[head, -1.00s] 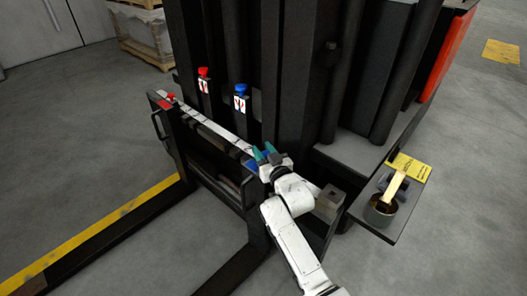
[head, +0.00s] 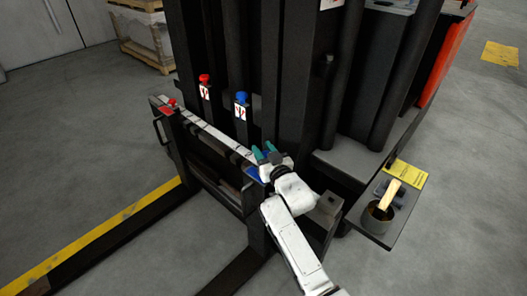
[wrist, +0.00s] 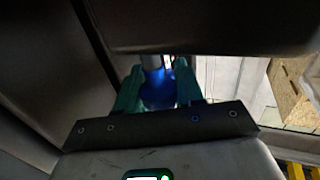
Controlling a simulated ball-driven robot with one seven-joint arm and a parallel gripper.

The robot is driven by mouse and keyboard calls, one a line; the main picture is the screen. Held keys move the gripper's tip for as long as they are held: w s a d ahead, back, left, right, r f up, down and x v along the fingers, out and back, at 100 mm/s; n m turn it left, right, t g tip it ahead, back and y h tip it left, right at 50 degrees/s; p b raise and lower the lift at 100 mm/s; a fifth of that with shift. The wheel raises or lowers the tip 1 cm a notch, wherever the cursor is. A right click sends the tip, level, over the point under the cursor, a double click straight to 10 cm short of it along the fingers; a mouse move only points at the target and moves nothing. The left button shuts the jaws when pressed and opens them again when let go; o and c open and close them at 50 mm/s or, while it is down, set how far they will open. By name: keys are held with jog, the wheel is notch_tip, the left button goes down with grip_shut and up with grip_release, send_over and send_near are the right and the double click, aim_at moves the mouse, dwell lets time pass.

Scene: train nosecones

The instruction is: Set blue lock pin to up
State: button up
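A blue-topped pin (head: 241,98) stands on the dark mast above a white label with red marks. A second blue part (head: 254,173) shows on the carriage bar beside my gripper (head: 266,154), partly hidden by it. In the wrist view, a rounded blue knob (wrist: 158,90) fills most of the space between the teal fingers of my gripper (wrist: 159,72). The fingers stand apart, one on each side of the knob. I cannot tell whether they press on it.
A red-topped pin (head: 204,79) stands left of the upper blue one, and a red part (head: 172,102) sits at the carriage's left end. Dark mast columns rise close behind my gripper. A side shelf at right holds a cup (head: 377,217). Floor at left is open.

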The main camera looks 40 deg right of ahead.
jog(key=o, duration=0.4)
jog(key=shift+r, duration=0.15)
jog(key=shift+c, duration=0.2)
jog(key=shift+s+a, duration=0.15)
jog(key=b+v, duration=0.5)
jog(key=v, duration=0.5)
jog(key=shift+s, duration=0.25)
